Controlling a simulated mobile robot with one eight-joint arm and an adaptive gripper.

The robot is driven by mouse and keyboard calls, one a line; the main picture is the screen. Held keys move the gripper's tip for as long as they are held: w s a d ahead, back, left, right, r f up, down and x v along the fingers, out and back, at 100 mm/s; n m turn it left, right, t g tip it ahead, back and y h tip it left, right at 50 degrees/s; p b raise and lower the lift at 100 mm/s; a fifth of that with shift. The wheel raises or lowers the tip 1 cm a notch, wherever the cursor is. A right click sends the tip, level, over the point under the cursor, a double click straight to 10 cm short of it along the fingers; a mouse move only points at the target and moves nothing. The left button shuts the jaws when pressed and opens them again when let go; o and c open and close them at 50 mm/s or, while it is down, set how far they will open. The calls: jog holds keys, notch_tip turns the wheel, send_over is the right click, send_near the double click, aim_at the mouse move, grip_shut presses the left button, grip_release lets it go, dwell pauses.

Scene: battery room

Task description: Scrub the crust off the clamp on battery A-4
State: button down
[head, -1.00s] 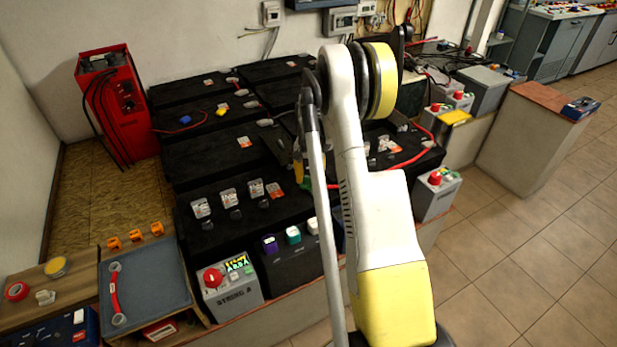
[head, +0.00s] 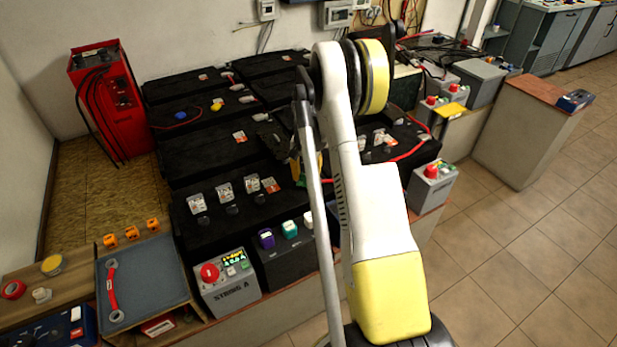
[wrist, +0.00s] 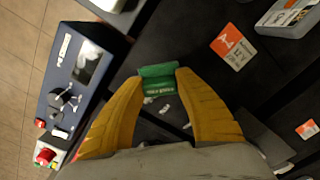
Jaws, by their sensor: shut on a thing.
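In the wrist view, the two yellow fingers of my gripper (wrist: 160,82) are closed on a green block-shaped thing (wrist: 158,71) with small white lettering. I cannot tell for sure what tool it is. White flecks (wrist: 166,108) lie on the black surface just below it, apart from each other. In the head view, my gripper (head: 294,160) is over the black batteries, largely hidden behind my arm. Batteries (head: 205,160) stand in rows with orange-and-white labels; one label (wrist: 233,46) shows in the wrist view. I cannot read which is A-4, and its clamp is not clearly seen.
A grey String A box (head: 228,285) with a red knob stands at the front. A red unit (head: 108,105) with black cables is at the back left. A blue-grey tray (head: 145,275) holds a red cable. A red cable (head: 415,150) crosses the right batteries. Tiled floor is clear at right.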

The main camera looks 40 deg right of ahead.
jog(key=shift+a+r+p, duration=0.1)
jog(key=shift+r+p, duration=1.95)
jog(key=shift+r, duration=2.05)
